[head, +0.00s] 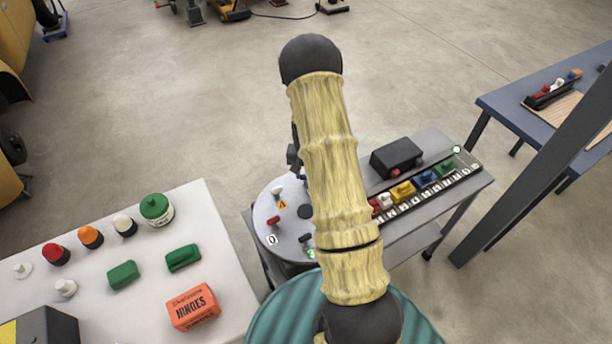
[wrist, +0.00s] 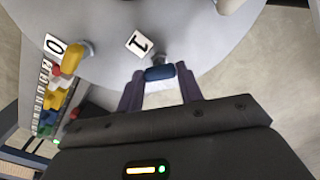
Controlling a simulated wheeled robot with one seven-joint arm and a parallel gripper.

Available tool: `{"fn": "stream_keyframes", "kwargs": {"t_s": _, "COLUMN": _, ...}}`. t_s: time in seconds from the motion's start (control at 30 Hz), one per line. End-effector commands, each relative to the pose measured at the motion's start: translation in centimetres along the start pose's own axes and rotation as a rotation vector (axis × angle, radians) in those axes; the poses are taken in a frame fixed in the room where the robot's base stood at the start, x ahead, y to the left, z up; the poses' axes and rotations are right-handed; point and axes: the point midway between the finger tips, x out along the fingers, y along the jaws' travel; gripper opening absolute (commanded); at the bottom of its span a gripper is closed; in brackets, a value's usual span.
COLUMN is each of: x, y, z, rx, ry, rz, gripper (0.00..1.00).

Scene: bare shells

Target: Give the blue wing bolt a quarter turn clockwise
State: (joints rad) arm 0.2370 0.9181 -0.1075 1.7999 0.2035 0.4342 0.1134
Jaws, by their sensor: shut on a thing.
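The blue wing bolt (wrist: 160,73) sits on the grey round plate (wrist: 205,40) in the wrist view, just below a white label with a "1" (wrist: 140,44). Its wing lies roughly crosswise in that picture. My gripper (wrist: 158,77) has its two purple fingers on either end of the wing and is shut on it. A yellow wing bolt (wrist: 77,57) stands to the left beside a "0" label (wrist: 53,44). In the head view my arm hides the gripper and much of the round plate (head: 265,205).
A strip of coloured knobs (head: 425,190) and a black box (head: 396,157) share the cart with the plate. A white table (head: 215,235) at left carries green blocks, coloured caps and an orange hinges box (head: 193,307). A blue table (head: 500,101) stands at right.

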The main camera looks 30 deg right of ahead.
Motion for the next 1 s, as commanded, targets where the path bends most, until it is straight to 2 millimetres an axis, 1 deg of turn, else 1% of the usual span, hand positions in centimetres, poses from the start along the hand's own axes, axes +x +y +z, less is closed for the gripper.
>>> {"fn": "stream_keyframes", "kwargs": {"t_s": 0.7, "x": -0.03, "y": -0.12, "z": 0.04, "rx": 0.676, "ry": 0.0, "rz": -0.001, "gripper": 0.14}}
{"fn": "stream_keyframes", "kwargs": {"t_s": 1.0, "x": -0.05, "y": -0.14, "z": 0.03, "rx": 0.888, "ry": -0.001, "rz": -0.001, "gripper": 0.14}}
